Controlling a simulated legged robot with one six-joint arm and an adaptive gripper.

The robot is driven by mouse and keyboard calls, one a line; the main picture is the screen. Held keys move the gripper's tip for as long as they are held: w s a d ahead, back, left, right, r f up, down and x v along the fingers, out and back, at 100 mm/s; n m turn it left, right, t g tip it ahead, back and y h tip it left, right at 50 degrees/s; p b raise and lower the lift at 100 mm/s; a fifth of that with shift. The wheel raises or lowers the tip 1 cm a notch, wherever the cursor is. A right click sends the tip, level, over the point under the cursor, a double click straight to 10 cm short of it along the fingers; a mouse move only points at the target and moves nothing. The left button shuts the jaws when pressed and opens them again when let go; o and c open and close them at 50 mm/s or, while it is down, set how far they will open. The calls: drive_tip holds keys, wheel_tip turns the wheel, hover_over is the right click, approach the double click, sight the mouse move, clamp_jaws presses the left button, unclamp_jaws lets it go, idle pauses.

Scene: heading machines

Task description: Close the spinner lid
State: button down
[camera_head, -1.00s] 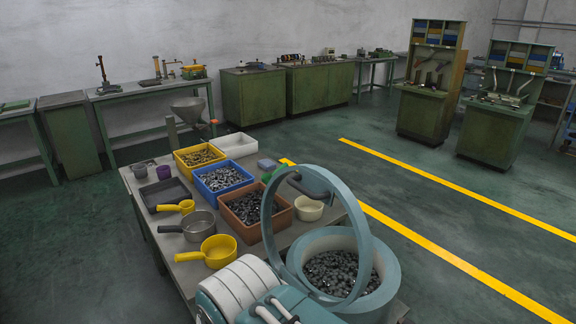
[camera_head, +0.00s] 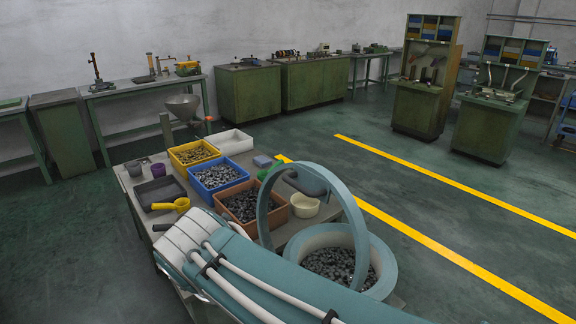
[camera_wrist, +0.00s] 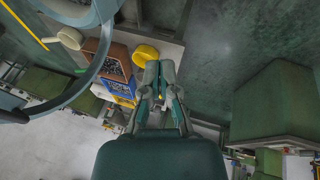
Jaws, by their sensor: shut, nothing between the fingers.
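The spinner is a round blue-grey drum (camera_head: 378,262) filled with dark small parts, at the front right of the table in the head view. Its ring-shaped lid (camera_head: 262,215) stands raised, steeply tilted above the drum, with a wide opening between them. The lid's curved rim (camera_wrist: 97,65) also crosses the left of the wrist view. My gripper (camera_wrist: 159,66) is shut and empty in the wrist view, to the right of the lid rim and apart from it in the picture. In the head view my arm crosses in front of the spinner and hides the drum's lower front; the gripper is not visible there.
The table holds a brown bin (camera_head: 278,226), a blue bin (camera_head: 239,179) and a yellow bin (camera_head: 215,151) of parts, plus a cream cup (camera_head: 304,205) beside the lid. A yellow scoop (camera_wrist: 144,54) is close to the gripper in the wrist view. Floor right of the table is open.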

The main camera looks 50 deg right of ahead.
drive_tip(key=w+d+r+g+h, duration=0.3)
drive_tip(key=w+d+r+h, duration=0.25)
drive_tip(key=d, duration=0.25)
drive_tip(key=m+g+h, duration=0.2)
drive_tip(key=h, duration=0.5)
approach(296, 164)
drive_tip(key=x, duration=0.7)
drive_tip(key=shift+d+f, duration=0.1)
drive_tip(key=shift+d, duration=0.3)
